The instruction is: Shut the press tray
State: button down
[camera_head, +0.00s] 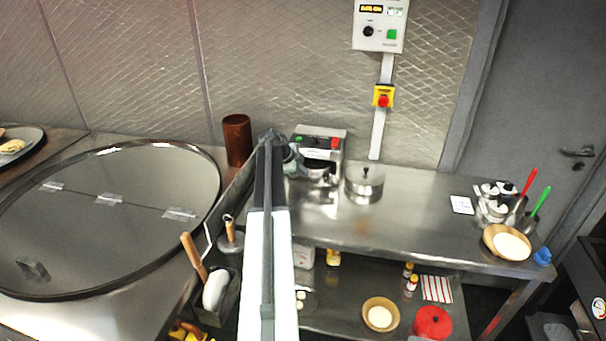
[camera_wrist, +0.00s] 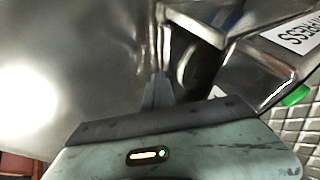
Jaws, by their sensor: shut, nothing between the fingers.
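The press (camera_head: 318,143) is a steel box with a green and a red button, standing at the back of the steel counter against the wall. In the wrist view its side shows at the upper right, with a label (camera_wrist: 296,31) reading "PRESS" and a green button (camera_wrist: 295,95). Its tray is partly hidden by my arm in the head view, and I cannot tell how far out it is. My gripper (camera_wrist: 158,88) is shut and empty, close in front of the press beside a dark rounded part (camera_wrist: 198,68). I cannot tell whether it touches.
A lidded steel pot (camera_head: 363,186) stands just right of the press. A brown cylinder (camera_head: 237,140) and a big round lid (camera_head: 110,222) are to the left. A bowl (camera_head: 507,243) and utensils are at the counter's right end. The counter's middle is clear.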

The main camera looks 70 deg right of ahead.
jog(key=shift+d+r, duration=0.1)
jog(key=shift+d, duration=0.15)
jog(key=a, duration=0.5)
jog(key=p+v, duration=0.8)
jog(key=v, duration=0.1)
jog(key=shift+r, duration=0.3)
